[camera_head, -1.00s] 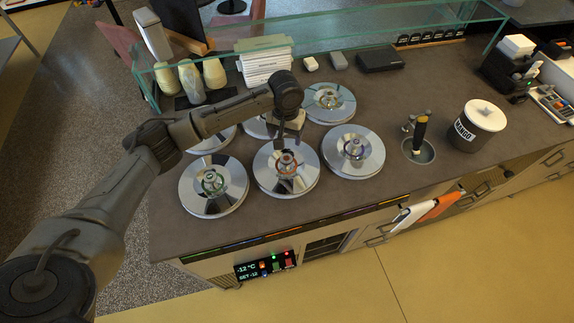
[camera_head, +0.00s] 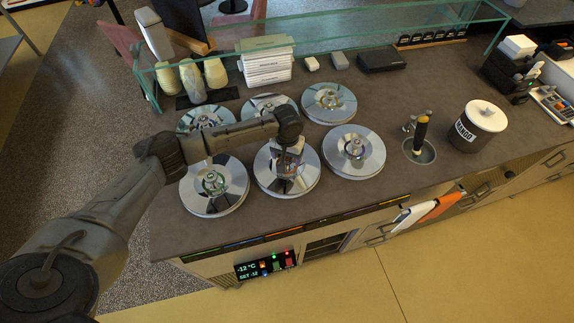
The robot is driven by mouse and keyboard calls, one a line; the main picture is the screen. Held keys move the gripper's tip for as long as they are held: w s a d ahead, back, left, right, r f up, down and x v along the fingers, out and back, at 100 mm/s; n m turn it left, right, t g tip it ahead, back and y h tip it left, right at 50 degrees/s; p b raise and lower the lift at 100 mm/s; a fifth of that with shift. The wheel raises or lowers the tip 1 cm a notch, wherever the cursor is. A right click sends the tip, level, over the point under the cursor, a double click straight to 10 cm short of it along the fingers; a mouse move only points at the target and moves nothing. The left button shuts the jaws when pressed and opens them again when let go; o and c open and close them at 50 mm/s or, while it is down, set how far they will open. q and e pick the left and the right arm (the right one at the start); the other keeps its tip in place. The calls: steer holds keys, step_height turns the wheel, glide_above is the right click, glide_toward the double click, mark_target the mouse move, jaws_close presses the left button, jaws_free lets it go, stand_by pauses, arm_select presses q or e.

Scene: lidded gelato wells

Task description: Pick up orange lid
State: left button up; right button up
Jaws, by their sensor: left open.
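Several round silver lids cover wells in the counter, in a back row and a front row. The orange lid (camera_head: 301,183), with an orange ring round its knob in the earlier view, is the middle one of the front row. My left gripper (camera_head: 287,168) is open, pointing down right over this lid's middle, and hides its knob and ring. I cannot tell whether the fingers touch the knob. The lid lies flat on its well. My right gripper is not in view.
A green-ringed lid (camera_head: 214,187) lies left of it and another lid (camera_head: 353,152) lies right. A scoop (camera_head: 420,135) stands in a round well, beside a MANGO tub (camera_head: 478,128). A glass guard (camera_head: 330,45) runs along the back.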

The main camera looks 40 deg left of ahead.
arm_select(q)
steer(key=shift+f, duration=0.2)
steer(key=shift+c, duration=0.2)
jaws_close()
stand_by(0.4)
